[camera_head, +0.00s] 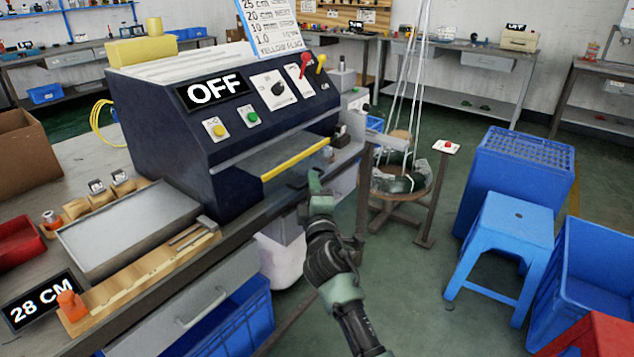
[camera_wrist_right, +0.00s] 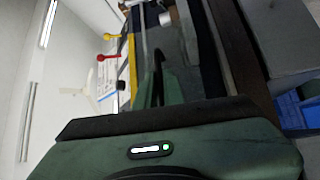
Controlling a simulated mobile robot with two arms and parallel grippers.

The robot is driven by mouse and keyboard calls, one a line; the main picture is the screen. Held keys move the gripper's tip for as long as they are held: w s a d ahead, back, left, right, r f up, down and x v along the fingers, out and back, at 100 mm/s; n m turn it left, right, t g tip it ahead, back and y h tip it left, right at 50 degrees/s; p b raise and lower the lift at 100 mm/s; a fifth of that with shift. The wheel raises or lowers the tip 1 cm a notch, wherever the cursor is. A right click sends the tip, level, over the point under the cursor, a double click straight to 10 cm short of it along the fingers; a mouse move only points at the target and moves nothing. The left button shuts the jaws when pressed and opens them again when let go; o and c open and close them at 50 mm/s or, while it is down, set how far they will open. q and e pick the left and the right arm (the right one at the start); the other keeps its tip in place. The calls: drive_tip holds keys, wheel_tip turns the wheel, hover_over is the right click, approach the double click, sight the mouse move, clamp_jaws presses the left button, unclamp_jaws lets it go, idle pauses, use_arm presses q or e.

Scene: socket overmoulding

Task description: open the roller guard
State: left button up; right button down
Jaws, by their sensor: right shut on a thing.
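The machine (camera_head: 230,120) is dark blue, with a sign reading OFF on its sloped panel. Its roller guard (camera_head: 300,157) is at the front opening, with a yellow bar along its edge; the bar also shows in the right wrist view (camera_wrist_right: 131,65). The guard looks lowered. My right gripper (camera_head: 308,183) is at the guard's front, just below the yellow bar. In the right wrist view its narrow fingers (camera_wrist_right: 158,78) are together beside the bar. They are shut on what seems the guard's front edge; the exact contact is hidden. My left gripper is not in view.
A red lever (camera_head: 305,63) and a yellow lever (camera_head: 321,63) stand at the panel's right. A metal tray (camera_head: 130,228) and a wooden fixture (camera_head: 140,280) are at the left front. A blue stool (camera_head: 510,225) and blue crates are on the right floor.

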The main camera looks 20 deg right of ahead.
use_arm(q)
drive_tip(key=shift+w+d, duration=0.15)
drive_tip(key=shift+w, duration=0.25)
